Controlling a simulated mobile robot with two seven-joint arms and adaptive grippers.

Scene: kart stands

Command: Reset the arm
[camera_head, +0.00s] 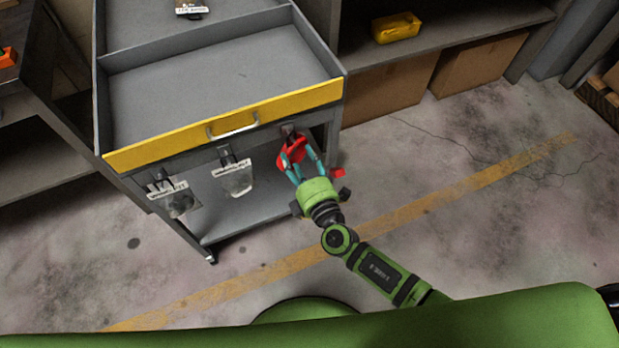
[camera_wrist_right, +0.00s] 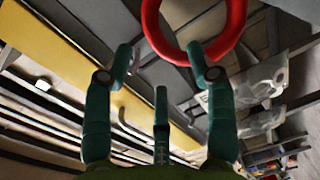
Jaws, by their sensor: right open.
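My right gripper (camera_head: 298,161) reaches up to the front right corner of a grey cart (camera_head: 205,82). Its teal fingers also show in the right wrist view (camera_wrist_right: 160,62), spread open. A red ring-shaped thing (camera_wrist_right: 238,22) is just beyond the fingertips there, overlapping the right finger in the picture. In the head view the red thing (camera_head: 291,147) is at a dark hook under the cart's yellow front edge, partly hidden by the fingers. I cannot tell whether a finger touches it. My left gripper is not in view.
Clear bags with white labels (camera_head: 236,179) (camera_head: 180,202) hang from the cart's front hooks. A shelf with a yellow container (camera_head: 396,27) and cardboard boxes (camera_head: 385,80) stands behind. An orange thing (camera_head: 7,57) lies at far left. Floor on the right is open.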

